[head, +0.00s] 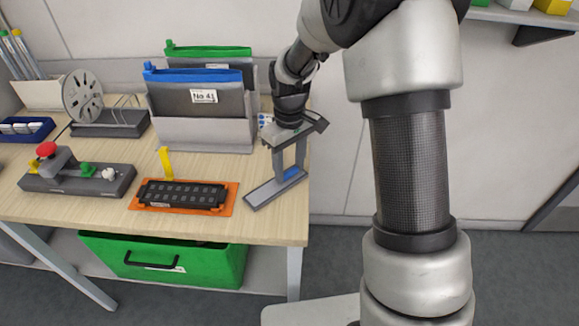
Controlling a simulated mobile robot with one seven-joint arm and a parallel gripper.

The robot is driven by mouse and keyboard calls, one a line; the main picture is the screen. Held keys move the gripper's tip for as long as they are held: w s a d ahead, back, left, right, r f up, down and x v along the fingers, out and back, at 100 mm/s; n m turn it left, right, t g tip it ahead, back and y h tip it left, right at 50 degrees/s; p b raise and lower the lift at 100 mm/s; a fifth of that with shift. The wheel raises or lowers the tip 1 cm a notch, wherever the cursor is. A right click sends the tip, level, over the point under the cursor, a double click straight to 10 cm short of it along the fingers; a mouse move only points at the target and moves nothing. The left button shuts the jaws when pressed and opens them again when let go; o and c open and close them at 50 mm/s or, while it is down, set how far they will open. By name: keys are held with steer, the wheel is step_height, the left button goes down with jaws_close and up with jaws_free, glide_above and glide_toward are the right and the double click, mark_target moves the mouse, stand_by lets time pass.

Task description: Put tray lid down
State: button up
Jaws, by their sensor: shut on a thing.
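My gripper (289,172) is at the right end of the bench, with its fingers pointing down. It is shut on a flat grey strip with a blue patch, which looks like the tray lid (266,192). The lid lies at a slant near the bench's right edge; I cannot tell whether it touches the top or hangs just above it. A black tray (182,194) with rows of small pockets sits on an orange base (229,203) to the left of the lid. A yellow upright piece (165,162) stands at the tray's back edge.
Folders in a grey holder (205,134) stand behind the tray. A control box (77,179) with a red button is at left, near a reel (82,95) and a blue bin (26,129). A green crate (162,259) is below the bench top (255,228).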

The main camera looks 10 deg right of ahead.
steer(key=shift+f, duration=0.15)
steer(key=o, duration=1)
steer(key=shift+o, duration=0.2)
